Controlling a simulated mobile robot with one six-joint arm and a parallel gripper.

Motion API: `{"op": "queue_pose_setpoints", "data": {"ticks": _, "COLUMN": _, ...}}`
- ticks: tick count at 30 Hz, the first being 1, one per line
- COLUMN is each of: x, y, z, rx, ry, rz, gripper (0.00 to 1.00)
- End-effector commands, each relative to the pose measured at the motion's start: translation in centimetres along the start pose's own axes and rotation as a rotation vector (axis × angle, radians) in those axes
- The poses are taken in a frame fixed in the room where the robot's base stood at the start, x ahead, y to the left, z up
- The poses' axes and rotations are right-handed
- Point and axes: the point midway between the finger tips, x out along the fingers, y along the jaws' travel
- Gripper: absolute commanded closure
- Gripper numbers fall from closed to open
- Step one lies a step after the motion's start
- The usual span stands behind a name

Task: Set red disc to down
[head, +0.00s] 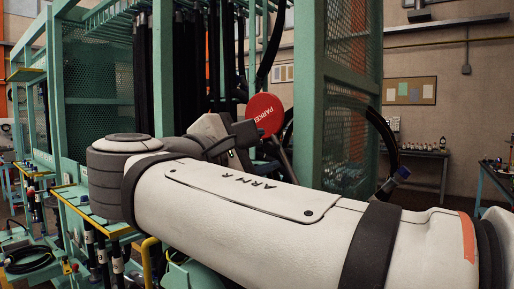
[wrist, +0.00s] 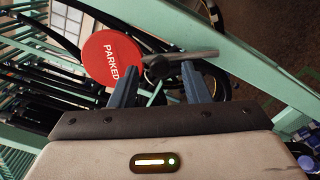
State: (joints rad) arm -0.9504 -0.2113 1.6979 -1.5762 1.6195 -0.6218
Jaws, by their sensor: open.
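The red disc (head: 264,114), lettered "PARKED", faces out from the green machine frame, just beyond my gripper in the head view. It also shows in the wrist view (wrist: 112,58), ahead of the left finger. A grey lever (wrist: 182,57) runs from the disc to the right, across the space in front of the fingertips. In the head view a grey bar (head: 281,152) slants down from below the disc. My gripper (wrist: 160,74) is open and appears empty, its two blue-grey fingers apart. Whether a finger touches the disc or lever cannot be told.
Green posts (head: 310,90) and mesh panels (head: 345,135) stand right of the disc. Black hoses (head: 195,60) hang behind it. A blue-ended hose (head: 390,185) hangs at the right. My arm hides much of the lower head view.

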Motion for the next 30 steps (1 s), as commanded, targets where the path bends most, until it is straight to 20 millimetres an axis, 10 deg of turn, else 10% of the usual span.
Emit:
{"op": "queue_pose_setpoints", "data": {"ticks": 15, "x": 1.6, "y": 0.0, "z": 0.0, "rx": 0.0, "ry": 0.002, "rz": 0.0, "gripper": 0.58}}
{"op": "queue_pose_setpoints", "data": {"ticks": 30, "x": 1.6, "y": 0.0, "z": -0.1, "rx": -0.001, "ry": 0.003, "rz": 0.0, "gripper": 0.99}}
